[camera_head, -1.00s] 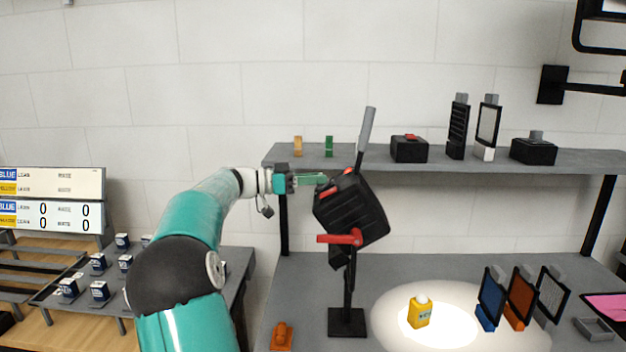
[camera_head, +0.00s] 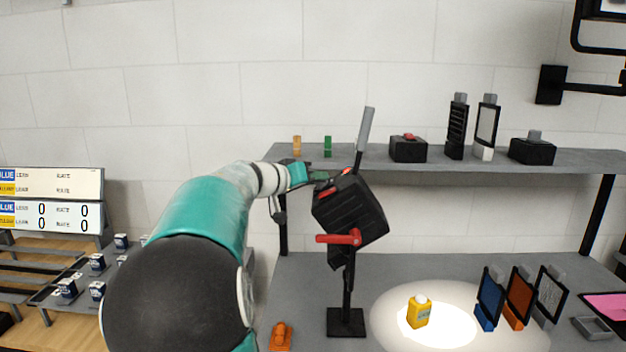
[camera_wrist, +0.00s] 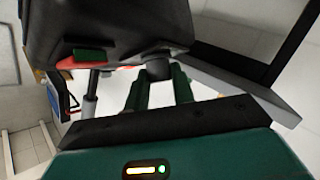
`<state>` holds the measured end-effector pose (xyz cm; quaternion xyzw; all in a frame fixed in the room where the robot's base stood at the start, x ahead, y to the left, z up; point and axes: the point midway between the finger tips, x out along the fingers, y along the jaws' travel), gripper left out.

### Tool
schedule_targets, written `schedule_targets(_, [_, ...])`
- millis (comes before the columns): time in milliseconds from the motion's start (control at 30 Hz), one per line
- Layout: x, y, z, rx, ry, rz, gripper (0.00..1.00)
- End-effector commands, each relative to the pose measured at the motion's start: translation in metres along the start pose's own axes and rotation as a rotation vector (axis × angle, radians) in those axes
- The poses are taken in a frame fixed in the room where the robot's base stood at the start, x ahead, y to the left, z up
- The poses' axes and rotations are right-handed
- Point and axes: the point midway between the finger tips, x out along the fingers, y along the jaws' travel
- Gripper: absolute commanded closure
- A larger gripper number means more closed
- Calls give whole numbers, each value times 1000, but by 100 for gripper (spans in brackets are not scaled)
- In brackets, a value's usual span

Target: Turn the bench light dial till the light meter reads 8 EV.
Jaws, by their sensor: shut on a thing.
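The bench light (camera_head: 350,212) is a black box-shaped lamp head on a stand, tilted down toward the bench, with a grey flap at its top. It casts a bright pool on the bench. The yellow light meter (camera_head: 418,313) with a white dome stands in that pool; its reading is too small to make out. My gripper (camera_head: 322,178) is at the upper left back of the lamp. In the wrist view its green fingers (camera_wrist: 158,88) are shut around the dark round dial (camera_wrist: 158,69) on the lamp housing (camera_wrist: 100,28). The dial's markings are not visible.
A red clamp handle (camera_head: 340,239) sits below the lamp head. A grey shelf (camera_head: 455,165) behind holds several small items. Blue and orange panels (camera_head: 504,300) stand right of the meter. An orange item (camera_head: 281,337) lies at the bench's front left.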

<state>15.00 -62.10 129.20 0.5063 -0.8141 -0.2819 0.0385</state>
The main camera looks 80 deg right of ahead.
Motion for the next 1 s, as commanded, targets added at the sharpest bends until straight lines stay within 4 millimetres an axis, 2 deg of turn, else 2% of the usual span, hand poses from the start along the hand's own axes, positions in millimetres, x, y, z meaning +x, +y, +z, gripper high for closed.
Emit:
schedule_targets(233, [0, 0, 0, -40, -1, -61, 98])
schedule_targets(667, [0, 0, 0, -48, -1, -71, 98])
schedule_targets(700, [0, 0, 0, -48, -1, -70, 74])
schedule_targets(800, [0, 0, 0, -47, -1, -70, 54])
schedule_targets(1000, [0, 1, 0, -47, -1, -70, 54])
